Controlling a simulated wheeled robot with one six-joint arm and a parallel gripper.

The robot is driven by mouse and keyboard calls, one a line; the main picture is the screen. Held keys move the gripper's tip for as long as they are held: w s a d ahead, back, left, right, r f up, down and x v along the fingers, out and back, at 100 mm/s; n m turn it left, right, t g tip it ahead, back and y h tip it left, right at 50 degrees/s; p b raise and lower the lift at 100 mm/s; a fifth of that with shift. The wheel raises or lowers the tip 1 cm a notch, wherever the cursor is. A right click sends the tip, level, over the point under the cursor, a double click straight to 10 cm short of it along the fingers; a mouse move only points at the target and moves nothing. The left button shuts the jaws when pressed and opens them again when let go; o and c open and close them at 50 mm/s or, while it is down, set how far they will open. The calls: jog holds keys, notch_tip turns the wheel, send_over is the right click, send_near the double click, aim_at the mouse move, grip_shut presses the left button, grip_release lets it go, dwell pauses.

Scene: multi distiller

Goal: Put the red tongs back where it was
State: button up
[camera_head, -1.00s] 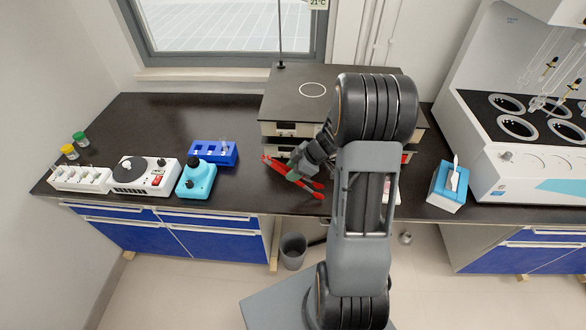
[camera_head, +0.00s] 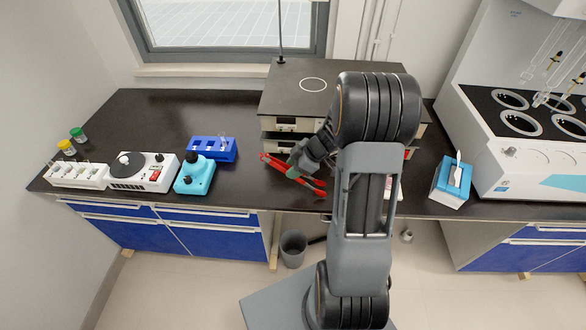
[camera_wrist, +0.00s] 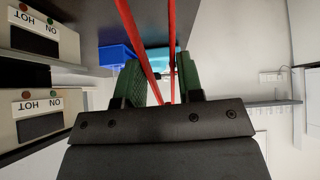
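The red tongs (camera_head: 312,187) are held in my gripper (camera_head: 297,164) above the dark bench, in front of the stacked hot plates. They lie slanted in the head view, one end toward the blue rack and the other toward my arm. In the wrist view, the two red legs of the tongs (camera_wrist: 134,28) run between the green fingers of my gripper (camera_wrist: 157,70), which hold them from both sides. My arm hides part of the bench behind it. I cannot tell the exact height of the tongs over the bench.
Stacked hot plates (camera_head: 285,88) stand behind my gripper. A blue tube rack (camera_head: 200,155), a light-blue device (camera_head: 194,177) and a white stirrer (camera_head: 150,178) stand to the left. A tissue box (camera_head: 447,188) and the distiller (camera_head: 530,184) stand right. The bench's back left is clear.

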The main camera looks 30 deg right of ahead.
jog(key=shift+o, duration=0.4)
jog(key=shift+f, duration=0.1)
jog(key=o, duration=0.4)
jog(key=shift+o, duration=0.2)
jog(key=a+r+v, duration=0.1)
jog(key=v, duration=1.2)
jog(key=s+a+r+m+h, duration=0.2)
jog(key=s+a+m+h, duration=0.1)
jog(key=s+a+m, duration=0.2)
jog(key=s+a+r+m+h, duration=0.3)
jog(key=s+a+m, duration=0.3)
jog(key=a, duration=0.3)
jog(key=shift+r+m+p, duration=0.15)
jog(key=shift+m+p, duration=0.2)
jog(key=shift+m, duration=0.55)
